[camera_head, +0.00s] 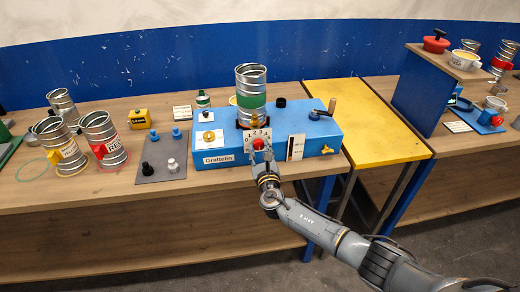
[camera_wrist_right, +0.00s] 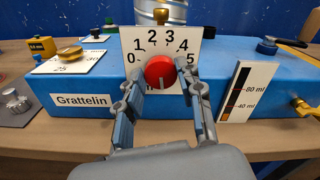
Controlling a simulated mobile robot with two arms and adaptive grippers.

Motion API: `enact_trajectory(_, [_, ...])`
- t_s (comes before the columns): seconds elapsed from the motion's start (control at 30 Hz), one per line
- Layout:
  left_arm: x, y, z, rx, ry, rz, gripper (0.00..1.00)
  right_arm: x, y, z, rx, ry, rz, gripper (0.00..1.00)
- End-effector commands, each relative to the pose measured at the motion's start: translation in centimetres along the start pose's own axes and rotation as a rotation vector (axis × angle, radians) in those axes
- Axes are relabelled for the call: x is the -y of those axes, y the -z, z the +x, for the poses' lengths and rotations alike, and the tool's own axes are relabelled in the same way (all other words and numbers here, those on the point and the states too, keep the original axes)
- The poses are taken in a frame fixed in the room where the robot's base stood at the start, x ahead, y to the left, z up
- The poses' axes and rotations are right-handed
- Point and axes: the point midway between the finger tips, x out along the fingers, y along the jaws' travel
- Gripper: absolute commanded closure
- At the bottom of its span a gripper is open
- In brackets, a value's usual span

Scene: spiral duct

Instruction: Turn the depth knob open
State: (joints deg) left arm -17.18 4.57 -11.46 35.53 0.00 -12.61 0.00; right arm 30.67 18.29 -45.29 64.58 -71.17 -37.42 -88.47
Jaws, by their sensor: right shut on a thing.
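The red depth knob (camera_wrist_right: 159,70) sits on a white dial plate (camera_wrist_right: 133,43) numbered 0 to 5, on the front of a blue machine (camera_wrist_right: 85,77) labelled "Grattelin". A pale mark on the knob's face points roughly downward. In the head view the knob (camera_head: 258,144) is partly behind my right gripper (camera_head: 263,163). My right gripper (camera_wrist_right: 162,78) has one finger on each side of the knob and is shut on it. My left gripper is in neither view.
A metal can with a green band (camera_head: 251,95) stands on the machine. A black-and-white ml scale (camera_wrist_right: 240,90) is right of the dial. A yellow tap (camera_head: 326,157) sticks out at the machine's right front. A yellow board (camera_head: 365,120) bridges two benches.

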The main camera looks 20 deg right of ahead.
Motion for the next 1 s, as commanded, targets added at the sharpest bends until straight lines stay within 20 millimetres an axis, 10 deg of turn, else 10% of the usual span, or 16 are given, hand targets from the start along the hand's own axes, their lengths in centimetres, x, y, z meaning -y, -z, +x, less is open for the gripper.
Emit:
enact_trajectory(0.3, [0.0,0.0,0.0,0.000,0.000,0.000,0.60,-0.1,0.3,-0.1,-0.004,-0.002,-0.001,0.95])
enact_trajectory(0.33, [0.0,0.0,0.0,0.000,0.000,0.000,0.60,-0.1,0.3,-0.1,-0.004,-0.002,-0.001,0.57])
enact_trajectory(0.43, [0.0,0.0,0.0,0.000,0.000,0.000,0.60,-0.1,0.2,-0.1,-0.003,-0.002,0.000,0.40])
enact_trajectory(1.0, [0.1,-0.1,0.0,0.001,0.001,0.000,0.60,-0.1,0.2,-3.0,-0.003,-0.003,0.002,0.40])
